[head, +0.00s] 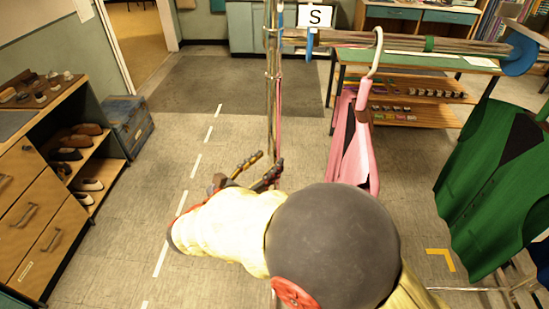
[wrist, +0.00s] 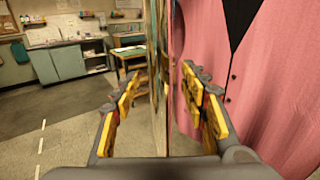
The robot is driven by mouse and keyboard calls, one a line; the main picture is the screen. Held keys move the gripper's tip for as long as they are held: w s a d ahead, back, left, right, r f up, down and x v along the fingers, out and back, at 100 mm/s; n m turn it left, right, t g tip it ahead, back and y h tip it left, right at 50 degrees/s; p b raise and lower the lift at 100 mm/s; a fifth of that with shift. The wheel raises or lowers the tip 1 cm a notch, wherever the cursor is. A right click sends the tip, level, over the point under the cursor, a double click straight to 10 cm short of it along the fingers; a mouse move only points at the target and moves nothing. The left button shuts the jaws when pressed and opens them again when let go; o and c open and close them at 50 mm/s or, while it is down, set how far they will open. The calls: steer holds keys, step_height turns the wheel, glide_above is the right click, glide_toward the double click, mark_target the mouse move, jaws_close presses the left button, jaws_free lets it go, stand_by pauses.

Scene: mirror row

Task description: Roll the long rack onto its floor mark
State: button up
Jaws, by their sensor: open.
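The long rack shows in the head view as a shiny metal upright (head: 270,95) and a top rail (head: 420,44) running right. A white "S" sign (head: 314,16) sits near the rail's left end. My gripper (head: 267,160) is open beside the upright, partly hidden by my arm. In the wrist view the upright (wrist: 158,85) stands between the open fingers of my gripper (wrist: 162,75), with a gap visible on the left. A yellow corner mark (head: 441,258) lies on the floor at lower right.
A wooden shoe cabinet (head: 45,185) and a dark box (head: 127,122) stand at left. A table with shelves (head: 410,112) stands behind the rail. A dashed white line (head: 195,165) crosses the floor, and the floor around it is clear.

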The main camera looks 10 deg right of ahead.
mark_target(270, 160)
steer(key=shift+b+x, duration=0.35)
steer(key=shift+x, duration=1.5)
steer(key=shift+c, duration=0.4)
jaws_close()
